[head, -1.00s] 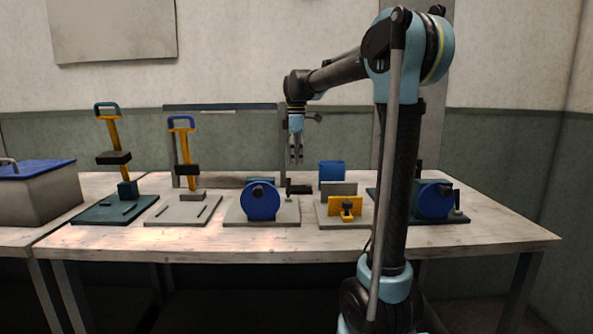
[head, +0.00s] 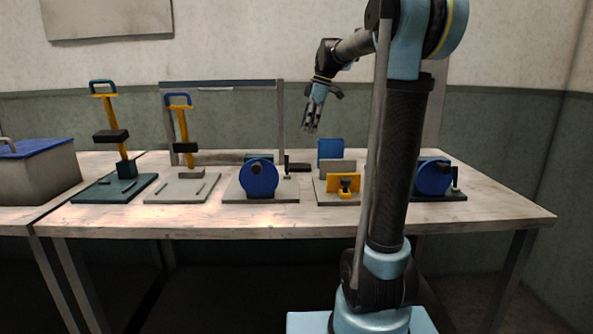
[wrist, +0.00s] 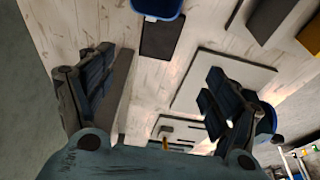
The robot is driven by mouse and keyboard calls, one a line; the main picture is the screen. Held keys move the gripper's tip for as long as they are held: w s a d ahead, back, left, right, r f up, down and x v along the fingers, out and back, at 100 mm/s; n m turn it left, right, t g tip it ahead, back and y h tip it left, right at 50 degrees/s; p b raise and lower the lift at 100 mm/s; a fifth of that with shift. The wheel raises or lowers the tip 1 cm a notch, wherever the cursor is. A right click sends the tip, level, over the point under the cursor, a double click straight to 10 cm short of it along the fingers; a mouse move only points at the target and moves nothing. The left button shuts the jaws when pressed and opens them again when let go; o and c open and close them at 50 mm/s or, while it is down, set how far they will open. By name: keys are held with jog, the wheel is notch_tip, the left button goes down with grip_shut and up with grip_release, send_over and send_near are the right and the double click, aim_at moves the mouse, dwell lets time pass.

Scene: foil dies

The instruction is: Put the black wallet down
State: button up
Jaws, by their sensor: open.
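The black wallet (head: 297,167) lies flat on the table, between the pale-based device with the blue wheel and the blue bin. It also shows in the wrist view as a dark rectangle (wrist: 161,37) beside the blue bin. My gripper (head: 311,130) hangs tilted in the air above the wallet and a little to its right, clear of the table. In the wrist view, its two fingers (wrist: 160,75) are spread apart with nothing between them.
The blue bin (head: 330,150) stands right of the wallet. The blue-wheel device (head: 258,178) is at its left front, and a yellow-fronted fixture (head: 344,184) is at its right front. Two lever presses (head: 110,137) stand further left. The table's front strip is clear.

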send_over(298, 165)
jog(key=d, duration=0.2)
jog(key=x, duration=0.2)
jog(key=d+x, duration=0.1)
jog(key=x, duration=0.5)
jog(key=shift+d+f, duration=0.3)
jog(key=shift+d, duration=0.05)
jog(key=shift+d+x, duration=0.1)
jog(key=shift+x, duration=1.2)
jog(key=shift+d+x, duration=0.15)
jog(key=shift+x, duration=1.2)
jog(key=c, duration=1.2)
jog(key=shift+c, duration=0.3)
